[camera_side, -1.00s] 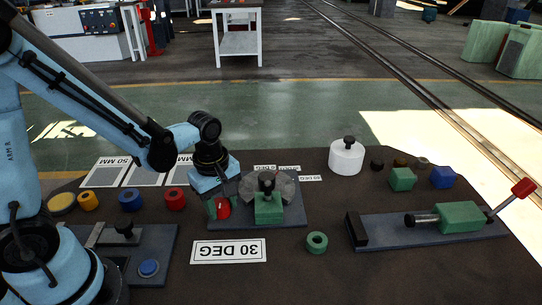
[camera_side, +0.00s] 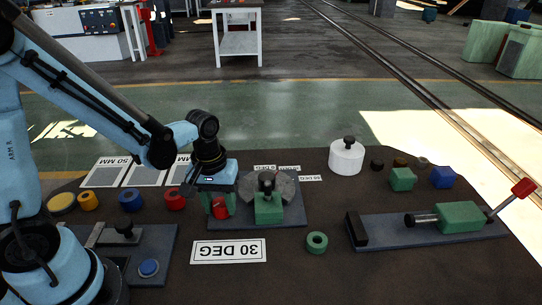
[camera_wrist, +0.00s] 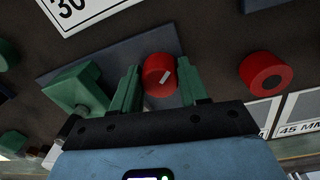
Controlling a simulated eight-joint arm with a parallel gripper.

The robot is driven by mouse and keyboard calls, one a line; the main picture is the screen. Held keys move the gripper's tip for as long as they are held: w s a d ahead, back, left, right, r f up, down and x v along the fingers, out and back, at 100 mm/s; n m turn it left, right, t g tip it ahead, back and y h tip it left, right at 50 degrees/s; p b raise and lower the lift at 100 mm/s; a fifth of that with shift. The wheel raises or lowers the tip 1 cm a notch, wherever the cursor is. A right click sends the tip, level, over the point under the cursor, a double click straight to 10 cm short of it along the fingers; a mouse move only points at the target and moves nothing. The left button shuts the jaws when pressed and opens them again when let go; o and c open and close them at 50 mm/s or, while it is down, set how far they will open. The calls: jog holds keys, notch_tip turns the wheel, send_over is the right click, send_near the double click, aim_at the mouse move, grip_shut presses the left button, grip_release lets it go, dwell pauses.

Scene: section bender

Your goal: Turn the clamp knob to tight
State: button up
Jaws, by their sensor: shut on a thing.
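The clamp knob (camera_side: 220,209) is red and stands at the left end of the bender's dark base plate (camera_side: 290,219). In the wrist view the knob (camera_wrist: 158,68) shows a short white mark on its top, pointing obliquely. My gripper (camera_side: 219,206) reaches down over the knob, with its green fingers on either side. In the wrist view my gripper (camera_wrist: 160,80) is shut on the knob. A green block (camera_side: 268,208) and a grey round former (camera_side: 282,184) sit on the plate just right of the gripper. The knob's lower part is hidden.
A red ring (camera_side: 174,199) lies left of the gripper, beside a blue ring (camera_side: 131,200). A "30 DEG" card (camera_side: 228,251) lies in front. A green ring (camera_side: 317,242) and a long vise with a red-tipped lever (camera_side: 523,187) are to the right.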

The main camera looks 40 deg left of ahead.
aim_at(217, 201)
jog(key=m, duration=0.4)
jog(key=shift+a, duration=0.15)
jog(key=shift+m+g, duration=0.3)
jog(key=shift+m, duration=1.7)
jog(key=o, duration=1.1)
jog(key=shift+c, duration=0.2)
jog(key=shift+r, duration=0.1)
notch_tip(217, 201, up, 12)
jog(key=shift+a, duration=0.35)
